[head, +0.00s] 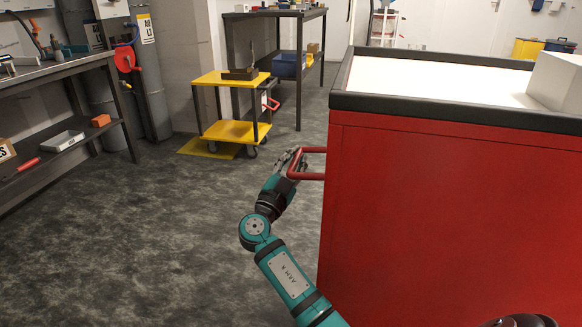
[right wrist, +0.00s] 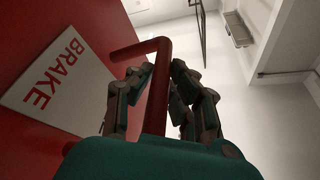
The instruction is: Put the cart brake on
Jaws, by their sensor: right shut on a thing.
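The red cart (head: 440,215) fills the right side of the head view, with a dark rim and a pale top. A red bar handle (head: 309,177) sticks out from its left side; it also shows in the right wrist view (right wrist: 158,85). A white plate marked BRAKE (right wrist: 60,85) is on the red panel beside the handle. My right gripper (head: 293,161) is at the handle, and in the right wrist view its fingers (right wrist: 160,88) are on both sides of the bar, shut on it. My left gripper is not in view.
A yellow trolley (head: 235,131) with a dark item on top stands beyond the handle. A workbench (head: 60,70) with a lower shelf runs along the left. The dark mottled floor between bench and cart is clear. A white box (head: 556,83) sits on the cart top.

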